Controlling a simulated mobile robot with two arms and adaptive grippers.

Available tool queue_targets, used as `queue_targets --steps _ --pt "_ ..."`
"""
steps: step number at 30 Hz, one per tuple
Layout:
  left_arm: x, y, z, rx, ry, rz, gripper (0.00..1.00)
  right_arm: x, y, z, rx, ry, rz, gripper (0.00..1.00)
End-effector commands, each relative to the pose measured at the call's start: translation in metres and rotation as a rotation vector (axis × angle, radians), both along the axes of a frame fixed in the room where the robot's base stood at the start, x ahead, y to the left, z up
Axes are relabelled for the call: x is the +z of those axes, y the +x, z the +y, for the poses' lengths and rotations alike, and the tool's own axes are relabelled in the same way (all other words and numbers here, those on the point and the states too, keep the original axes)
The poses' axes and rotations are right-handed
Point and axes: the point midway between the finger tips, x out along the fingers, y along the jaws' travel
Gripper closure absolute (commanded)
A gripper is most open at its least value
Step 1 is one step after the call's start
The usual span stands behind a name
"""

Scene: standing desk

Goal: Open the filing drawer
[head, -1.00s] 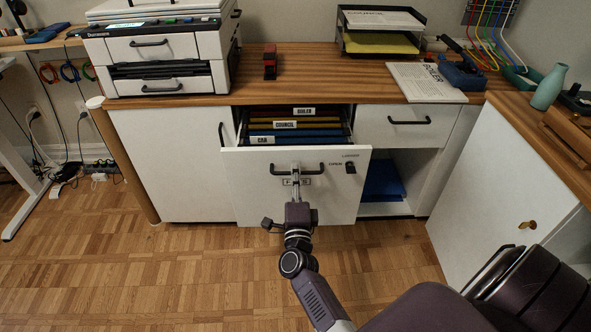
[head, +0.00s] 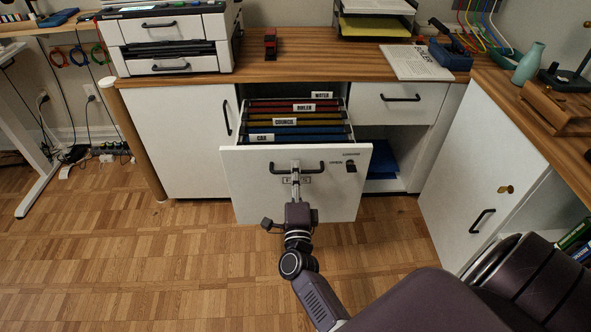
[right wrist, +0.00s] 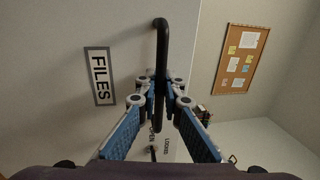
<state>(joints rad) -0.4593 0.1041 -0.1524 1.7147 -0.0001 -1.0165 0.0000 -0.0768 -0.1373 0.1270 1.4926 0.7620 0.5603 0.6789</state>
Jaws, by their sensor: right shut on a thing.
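The filing drawer (head: 255,195) is pulled out from the cabinet under the counter. In the right wrist view the handle (right wrist: 161,50) passes between the fingertips of my gripper (right wrist: 160,92), beside the FILES label (right wrist: 100,76). A black lock knob (head: 351,167) sits on the drawer front near the words OPEN and LOCKED. My left gripper is not in view.
A white printer (head: 170,40), a red stapler-like object (head: 270,43) and a paper tray (head: 375,25) stand on the counter. A shut drawer (head: 400,98) lies right of the files. A white cabinet (head: 470,170) borders the right. The parquet floor (head: 150,270) in front is clear.

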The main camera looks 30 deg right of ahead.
Motion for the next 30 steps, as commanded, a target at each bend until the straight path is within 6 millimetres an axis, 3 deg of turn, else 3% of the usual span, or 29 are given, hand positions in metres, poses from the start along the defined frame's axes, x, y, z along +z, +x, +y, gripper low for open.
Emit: queue_targets --steps 11,12,13,22,30 --pt "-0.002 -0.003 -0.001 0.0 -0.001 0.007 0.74 -0.001 -0.001 0.0 0.0 0.001 0.002 1.0" --pt "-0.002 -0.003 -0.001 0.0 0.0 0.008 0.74 -0.001 0.0 0.0 0.0 0.001 0.002 0.88" --pt "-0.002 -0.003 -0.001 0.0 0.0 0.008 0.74 -0.001 0.0 0.0 0.0 0.001 0.002 0.85" --pt "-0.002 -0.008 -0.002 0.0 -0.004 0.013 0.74 -0.001 -0.001 0.001 0.0 0.001 0.001 0.85" --pt "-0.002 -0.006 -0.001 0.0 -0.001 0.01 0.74 -0.009 -0.032 0.019 0.0 0.002 0.003 0.85"
